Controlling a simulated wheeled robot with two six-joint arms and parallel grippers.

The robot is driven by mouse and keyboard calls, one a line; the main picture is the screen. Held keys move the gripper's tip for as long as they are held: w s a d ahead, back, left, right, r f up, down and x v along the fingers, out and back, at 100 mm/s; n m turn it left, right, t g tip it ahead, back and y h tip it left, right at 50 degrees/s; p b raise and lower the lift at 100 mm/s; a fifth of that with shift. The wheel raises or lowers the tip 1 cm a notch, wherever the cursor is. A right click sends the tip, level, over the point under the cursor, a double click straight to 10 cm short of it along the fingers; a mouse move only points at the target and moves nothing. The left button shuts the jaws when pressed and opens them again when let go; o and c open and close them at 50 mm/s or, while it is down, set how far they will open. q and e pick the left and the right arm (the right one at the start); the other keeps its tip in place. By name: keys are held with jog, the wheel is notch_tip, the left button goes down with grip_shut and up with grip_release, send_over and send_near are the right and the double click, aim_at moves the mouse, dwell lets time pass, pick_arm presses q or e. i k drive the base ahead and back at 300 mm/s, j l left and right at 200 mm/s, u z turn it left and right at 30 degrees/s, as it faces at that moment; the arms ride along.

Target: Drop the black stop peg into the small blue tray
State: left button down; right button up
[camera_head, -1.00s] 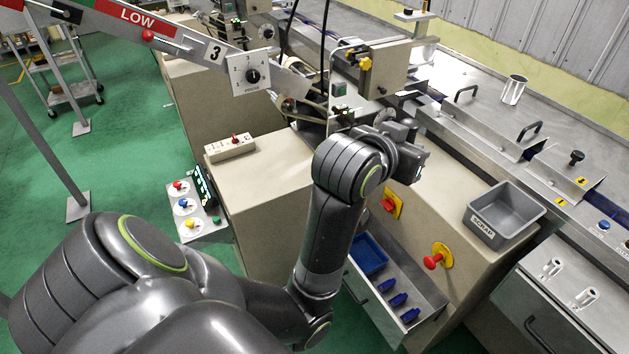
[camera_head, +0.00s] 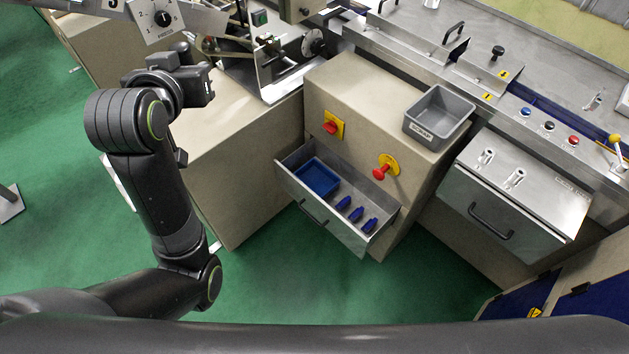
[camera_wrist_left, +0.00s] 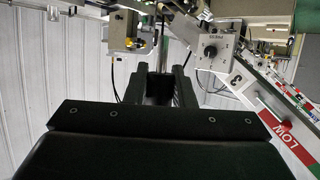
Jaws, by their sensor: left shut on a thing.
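The small blue tray (camera_head: 317,178) lies in the left part of an open metal drawer (camera_head: 291,187) in the head view; it looks empty. My left gripper (camera_head: 182,52) is at the upper left, well to the left of the drawer and above it. In the left wrist view its fingers (camera_wrist_left: 160,86) are shut on a dark piece, the black stop peg (camera_wrist_left: 159,90), which is mostly hidden between them. In the head view I cannot make out the peg clearly. My right gripper is not in view.
Several blue bottle-shaped pieces (camera_head: 356,213) lie in the drawer, right of the tray. A red knob (camera_head: 380,173) sticks out above the drawer's right side. A grey scrap bin (camera_head: 438,117) stands on the cabinet top. The space above the drawer is clear.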

aim_at(317, 183)
jog(key=i+z, duration=0.85)
jog(key=i+j, duration=0.05)
